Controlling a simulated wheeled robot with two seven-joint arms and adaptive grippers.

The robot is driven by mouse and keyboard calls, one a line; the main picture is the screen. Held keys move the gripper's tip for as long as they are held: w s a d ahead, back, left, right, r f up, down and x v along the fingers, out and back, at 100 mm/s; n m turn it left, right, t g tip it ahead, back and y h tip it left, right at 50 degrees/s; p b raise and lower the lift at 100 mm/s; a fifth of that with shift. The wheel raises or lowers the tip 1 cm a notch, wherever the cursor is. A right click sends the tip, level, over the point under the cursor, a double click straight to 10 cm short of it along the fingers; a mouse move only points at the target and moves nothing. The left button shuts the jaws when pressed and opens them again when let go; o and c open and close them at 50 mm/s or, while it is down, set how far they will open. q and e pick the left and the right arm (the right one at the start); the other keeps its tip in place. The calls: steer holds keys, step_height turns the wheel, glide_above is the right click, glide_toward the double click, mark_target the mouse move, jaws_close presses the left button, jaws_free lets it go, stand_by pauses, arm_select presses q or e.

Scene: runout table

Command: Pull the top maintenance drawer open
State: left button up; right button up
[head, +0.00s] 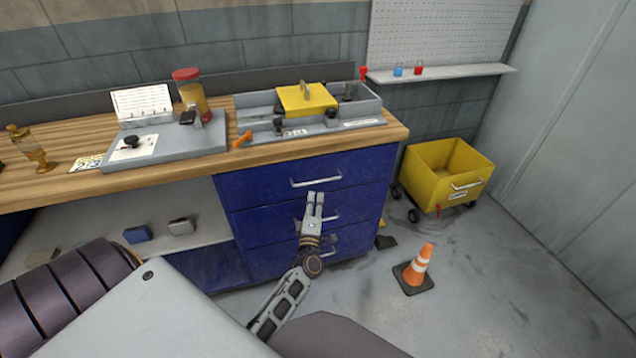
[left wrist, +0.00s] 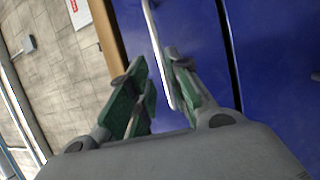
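The blue drawer cabinet has a top drawer (head: 265,180) with a pale bar handle (head: 316,182). The top drawer looks shut, flush with the front. My left gripper (head: 315,195) is in front of the cabinet, its fingertips just below the top handle in the head view. In the left wrist view, my left gripper (left wrist: 160,75) is open. The bar handle (left wrist: 157,50) runs between its fingers there, close to the right-hand finger; I cannot tell whether they touch. My right gripper is not in view.
Lower drawers (head: 270,222) with similar handles sit beneath. The wooden worktop (head: 235,158) above holds a grey tray with a yellow block, a jar and a grey device. A yellow cart (head: 445,175) and an orange cone (head: 418,265) stand on the floor to the right.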

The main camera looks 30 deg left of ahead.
mark_target(318, 182)
arm_select(q)
steer(key=shift+x, duration=4.3)
steer(key=shift+c, duration=0.2)
jaws_close()
